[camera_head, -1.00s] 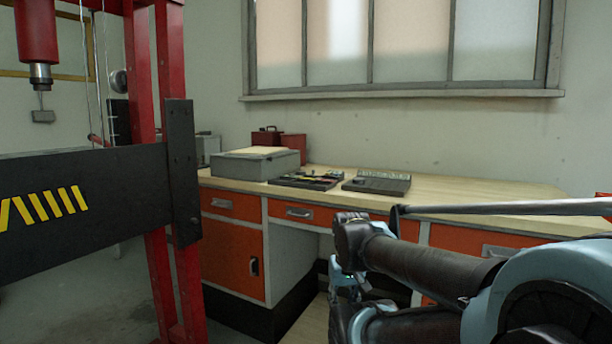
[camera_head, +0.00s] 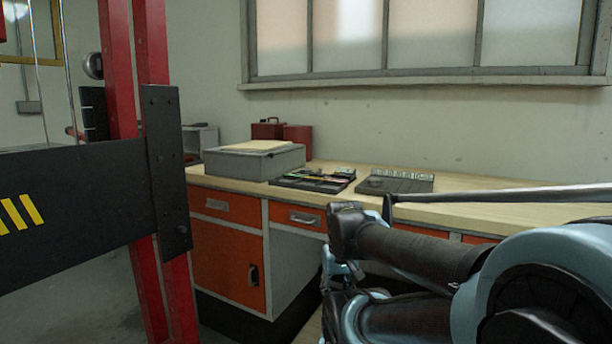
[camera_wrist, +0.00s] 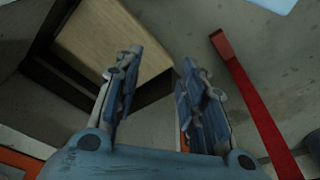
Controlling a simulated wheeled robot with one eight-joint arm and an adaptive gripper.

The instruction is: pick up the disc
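I cannot make out a disc for certain in either current view. On the workbench (camera_head: 465,187), a grey tray (camera_head: 395,182) holds small parts, too small to identify. A darker tray (camera_head: 312,180) with tools and coloured pieces lies to its left. My gripper (camera_wrist: 160,66) is open in the wrist view, its two fingers apart with nothing between them. In the head view my gripper (camera_head: 335,275) is partly hidden by my arm, low in front of the bench.
A grey box (camera_head: 255,163) and red cases (camera_head: 282,135) stand at the bench's left. Orange drawers and a cabinet (camera_head: 228,255) are below. A red press frame (camera_head: 150,100) with a dark crossbeam (camera_head: 75,200) blocks the left. A red bar (camera_wrist: 250,95) shows in the wrist view.

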